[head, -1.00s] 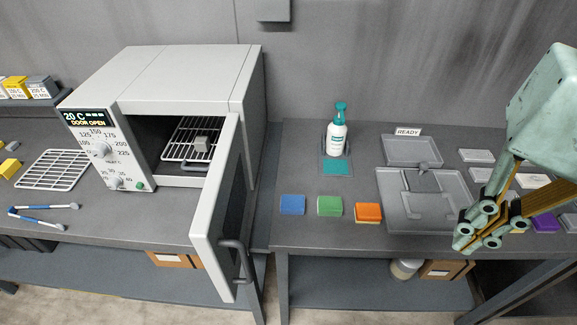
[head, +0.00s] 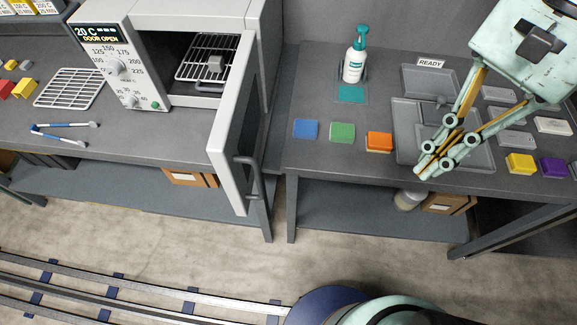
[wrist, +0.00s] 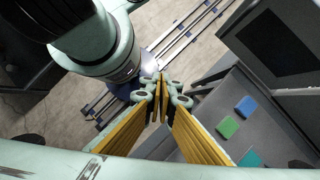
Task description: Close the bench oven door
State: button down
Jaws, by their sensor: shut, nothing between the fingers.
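The bench oven (head: 160,15) stands on the left bench, and its display reads 20 C, DOOR OPEN. Its door (head: 232,135) is swung wide open toward the front, with a dark handle (head: 248,180) on its outer face. A small grey block (head: 215,63) sits on the wire rack (head: 203,50) inside. My gripper (head: 424,172) is shut and empty, above the front of the right bench, well to the right of the door and not touching it. In the wrist view the gripper's fingertips (wrist: 163,88) are together, and the dark door panel (wrist: 278,42) shows at upper right.
The right bench holds blue (head: 306,129), green (head: 342,132) and orange (head: 379,141) blocks, a pump bottle (head: 354,62) and a grey tray (head: 405,130). A gap separates the benches. A rail (head: 150,290) runs along the floor in front.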

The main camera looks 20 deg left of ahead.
jog(key=w+a+f+m+g+y+p, duration=0.2)
jog(key=a+f+m+g+y, duration=0.2)
jog(key=m, duration=0.5)
jog(key=w+a+f+m+g+y+p, duration=0.2)
jog(key=a+f+m+y, duration=0.4)
jog(key=a+f+m, duration=0.3)
jog(key=shift+w+a+f+m+g+p, duration=0.3)
jog(key=shift+w+g, duration=0.45)
jog(key=shift+g, duration=0.55)
jog(key=shift+s+a+r, duration=0.1)
jog(key=shift+s, duration=0.05)
dwell(0.4)
jog(key=w+a+x, duration=0.2)
jog(key=x, duration=1)
jog(key=shift+s, duration=0.15)
dwell(0.3)
jog(key=shift+a, duration=0.3)
dwell(0.3)
